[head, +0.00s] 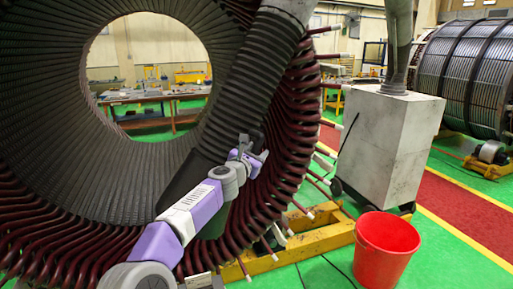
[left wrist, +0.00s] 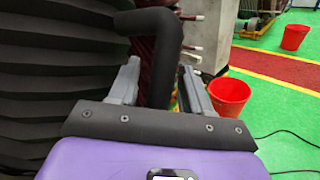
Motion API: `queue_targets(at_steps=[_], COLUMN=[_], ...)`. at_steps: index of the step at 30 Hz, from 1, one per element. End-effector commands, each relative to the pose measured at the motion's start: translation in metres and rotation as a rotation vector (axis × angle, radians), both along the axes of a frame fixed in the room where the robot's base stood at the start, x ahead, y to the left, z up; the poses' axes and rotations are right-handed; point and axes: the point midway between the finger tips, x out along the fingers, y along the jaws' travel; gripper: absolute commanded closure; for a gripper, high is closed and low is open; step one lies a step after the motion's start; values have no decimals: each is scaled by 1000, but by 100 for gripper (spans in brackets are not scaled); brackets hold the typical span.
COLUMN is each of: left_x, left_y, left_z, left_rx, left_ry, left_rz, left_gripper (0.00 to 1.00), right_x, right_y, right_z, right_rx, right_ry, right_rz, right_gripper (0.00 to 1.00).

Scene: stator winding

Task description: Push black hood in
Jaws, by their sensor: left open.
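My left gripper (head: 255,155) is open in front of the dark red coil ends on the right side of the large stator (head: 110,170). In the left wrist view its two grey fingers (left wrist: 160,85) stand apart.
White-tipped coil ends (head: 325,68) stick out at the stator's right. A red bucket (head: 385,252) stands on the green floor near a yellow base frame (head: 310,238). A pale box-shaped pedestal (head: 385,140) stands behind.

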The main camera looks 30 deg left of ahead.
Motion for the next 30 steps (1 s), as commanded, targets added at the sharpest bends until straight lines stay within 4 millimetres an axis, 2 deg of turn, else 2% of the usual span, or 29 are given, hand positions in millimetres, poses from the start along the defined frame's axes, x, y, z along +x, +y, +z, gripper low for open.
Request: queue_targets(at_steps=[11, 20, 21, 30], left_x=[5, 5, 5, 9], left_y=[1, 1, 1, -1], left_z=[-1, -1, -1, -4], left_rx=[2, 1, 1, 1], left_ry=[1, 1, 0, -6], left_rz=[1, 1, 1, -1], left_gripper=[52, 97, 100, 100], right_x=[0, 0, 0, 0], right_y=[0, 0, 0, 0], right_z=[3, 3, 3, -2], right_rx=[0, 0, 0, 0], right_ry=[1, 1, 1, 1], right_rz=[0, 0, 0, 0], right_gripper=[100, 100, 100, 100])
